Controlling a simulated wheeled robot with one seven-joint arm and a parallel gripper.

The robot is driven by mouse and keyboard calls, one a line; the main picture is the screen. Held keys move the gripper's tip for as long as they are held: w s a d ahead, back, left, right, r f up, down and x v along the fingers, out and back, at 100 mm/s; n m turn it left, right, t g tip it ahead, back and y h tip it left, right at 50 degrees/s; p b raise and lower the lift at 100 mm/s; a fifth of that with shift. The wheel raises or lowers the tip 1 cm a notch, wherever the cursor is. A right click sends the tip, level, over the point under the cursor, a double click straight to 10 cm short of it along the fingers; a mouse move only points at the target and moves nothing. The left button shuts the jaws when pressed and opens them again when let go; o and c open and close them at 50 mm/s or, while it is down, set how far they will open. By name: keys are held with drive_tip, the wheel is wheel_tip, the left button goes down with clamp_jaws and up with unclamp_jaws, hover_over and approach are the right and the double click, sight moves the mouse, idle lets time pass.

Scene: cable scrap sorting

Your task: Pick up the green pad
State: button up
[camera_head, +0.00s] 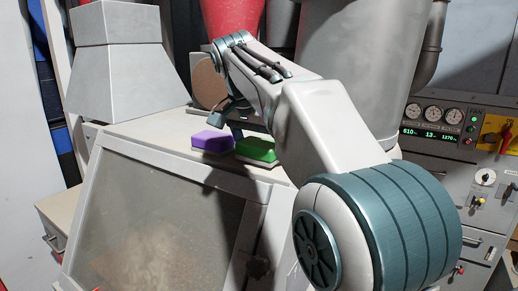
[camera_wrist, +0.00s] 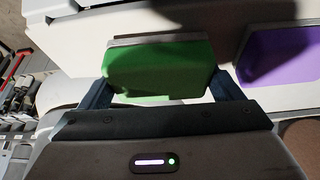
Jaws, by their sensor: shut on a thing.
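The green pad (camera_head: 257,149) lies on the light top of the cabinet, to the right of a purple pad, in the head view. In the wrist view the green pad (camera_wrist: 160,68) sits between the two dark fingers of my gripper (camera_wrist: 160,92), which is shut on it at its sides. A dark shadow falls across part of its upper face. In the head view my gripper (camera_head: 228,118) is partly hidden behind my arm, close to the pads. I cannot tell whether the green pad is lifted off the surface.
The purple pad (camera_head: 213,141) lies close beside the green one; it also shows at the right of the wrist view (camera_wrist: 282,55). A grey metal hood (camera_head: 115,70) stands at the back left. A gauge panel (camera_head: 440,125) is on the right. A sloped window (camera_head: 160,215) lies below the ledge.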

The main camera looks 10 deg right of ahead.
sight(264, 143)
drive_tip(key=shift+r, duration=0.35)
drive_tip(key=r, duration=0.3)
drive_tip(key=shift+s+d+b, duration=0.3)
drive_tip(key=shift+s+d, duration=0.05)
drive_tip(key=shift+d, duration=0.05)
drive_tip(key=s+d+r+b, duration=0.1)
drive_tip(key=s+d+r, duration=0.5)
drive_tip(key=s+d, duration=0.1)
drive_tip(key=shift+s+r, duration=0.25)
drive_tip(key=shift+s, duration=0.25)
